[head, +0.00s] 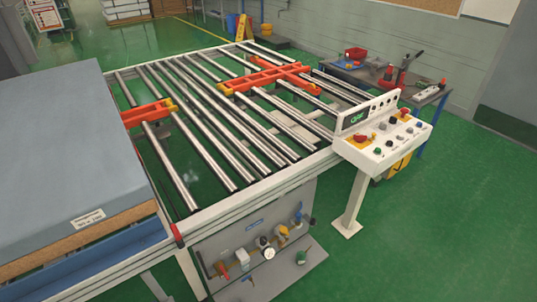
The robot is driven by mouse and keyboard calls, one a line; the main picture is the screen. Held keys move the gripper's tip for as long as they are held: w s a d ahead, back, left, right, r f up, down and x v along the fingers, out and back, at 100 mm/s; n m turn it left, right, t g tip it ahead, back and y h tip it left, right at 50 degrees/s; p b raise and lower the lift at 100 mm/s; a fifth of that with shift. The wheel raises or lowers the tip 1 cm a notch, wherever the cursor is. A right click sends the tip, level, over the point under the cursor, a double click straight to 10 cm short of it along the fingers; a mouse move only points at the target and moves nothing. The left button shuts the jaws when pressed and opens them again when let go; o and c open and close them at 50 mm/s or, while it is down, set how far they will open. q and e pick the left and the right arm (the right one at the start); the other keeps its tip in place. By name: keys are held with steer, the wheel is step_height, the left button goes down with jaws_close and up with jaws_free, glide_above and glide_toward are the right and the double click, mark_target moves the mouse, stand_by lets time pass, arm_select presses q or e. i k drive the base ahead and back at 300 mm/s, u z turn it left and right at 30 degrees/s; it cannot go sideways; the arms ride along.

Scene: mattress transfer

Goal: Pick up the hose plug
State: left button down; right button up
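I cannot make out a hose plug for certain. A grey panel (317,258) under the front of the roller table carries several small fittings, among them an orange-red part (222,271), a round white gauge (268,253) and a yellow part (283,232). They are too small to tell whether one is the plug. A small red piece (177,236) sits at the table's front left corner. Neither of my grippers is in view.
The roller table (215,120) with orange brackets (265,78) fills the middle. A grey mattress (50,150) lies at left. A control console (383,135) stands at right, before a workbench (390,82) with tools. Green floor (440,230) at the lower right is clear.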

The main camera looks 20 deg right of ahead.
mark_target(298, 216)
steer(key=z, duration=0.05)
steer(key=k, duration=0.35)
steer(key=z, duration=0.75)
steer(key=i, duration=1.45)
steer(key=u, duration=0.85)
